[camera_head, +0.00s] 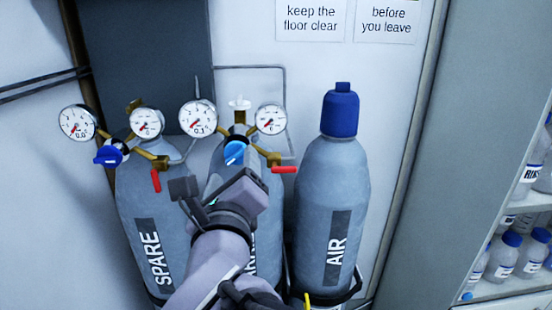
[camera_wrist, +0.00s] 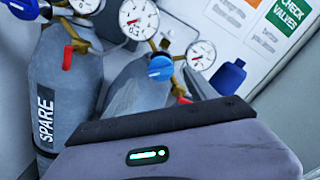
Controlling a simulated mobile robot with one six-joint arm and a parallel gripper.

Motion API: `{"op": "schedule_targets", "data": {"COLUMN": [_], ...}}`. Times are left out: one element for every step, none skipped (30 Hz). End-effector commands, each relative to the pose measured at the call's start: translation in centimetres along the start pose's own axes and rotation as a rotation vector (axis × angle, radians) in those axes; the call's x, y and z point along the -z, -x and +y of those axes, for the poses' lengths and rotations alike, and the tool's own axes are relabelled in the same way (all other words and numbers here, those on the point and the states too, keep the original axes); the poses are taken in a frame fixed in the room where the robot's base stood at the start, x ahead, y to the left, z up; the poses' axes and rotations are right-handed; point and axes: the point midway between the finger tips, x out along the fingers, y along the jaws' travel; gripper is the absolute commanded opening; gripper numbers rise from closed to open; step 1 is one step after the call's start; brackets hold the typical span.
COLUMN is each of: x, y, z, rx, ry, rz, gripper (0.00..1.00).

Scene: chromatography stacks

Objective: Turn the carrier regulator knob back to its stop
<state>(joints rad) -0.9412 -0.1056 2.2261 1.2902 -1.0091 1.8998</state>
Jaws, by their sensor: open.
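The carrier regulator knob (camera_head: 235,152) is blue with a light mark, on the brass regulator of the middle cylinder (camera_head: 266,226); the cylinder's label is mostly hidden by my arm. The knob also shows in the wrist view (camera_wrist: 160,68), beyond the gripper body. Two round gauges flank it, the left (camera_head: 198,117) and the right (camera_head: 271,119). A red lever (camera_head: 285,170) sticks out sideways at its right. My gripper (camera_head: 219,182) is open and empty, just below the knob in the picture; any gap in depth is hard to judge. Its fingertips do not show clearly in the wrist view.
The SPARE cylinder (camera_head: 150,225) stands at left with its own blue knob (camera_head: 109,156), gauges and hanging red lever (camera_head: 156,181). The AIR cylinder (camera_head: 330,210) at right wears a blue cap (camera_head: 340,110). A bottle shelf (camera_head: 520,201) stands far right.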

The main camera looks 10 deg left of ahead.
Motion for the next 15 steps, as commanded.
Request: {"op": "schedule_targets", "data": {"x": [0.2,0.1,0.1,0.1,0.0,0.0,0.1,0.0,0.0,0.0,0.0,0.0,0.0,0.0,0.0], "y": [-1.0,-1.5,-2.1,-2.5,-2.8,-3.1,-3.3,-3.4,-3.5,-3.6,-3.6,-3.6,-3.6,-3.6,-3.5], "z": [0.0,0.0,0.0,0.0,0.0,0.0,0.0,0.0,0.0,0.0,0.0,0.0,0.0,0.0,0.0], "rx": [0.001,0.002,0.001,0.000,0.000,0.001,0.001,0.001,0.000,0.000,0.000,0.000,0.000,0.000,0.000], "ry": [0.001,0.001,0.001,0.000,0.001,0.001,0.000,0.000,0.000,0.000,0.000,0.000,0.000,0.000,0.000], "rz": [0.004,0.002,0.002,0.001,0.000,0.001,0.001,0.001,0.000,0.000,0.000,-0.001,-0.001,-0.001,-0.001], "gripper": [0.65,0.65,0.65,0.65,0.65,0.65,0.65,0.65,0.65,0.65,0.65,0.65,0.65,0.65,0.65]}}
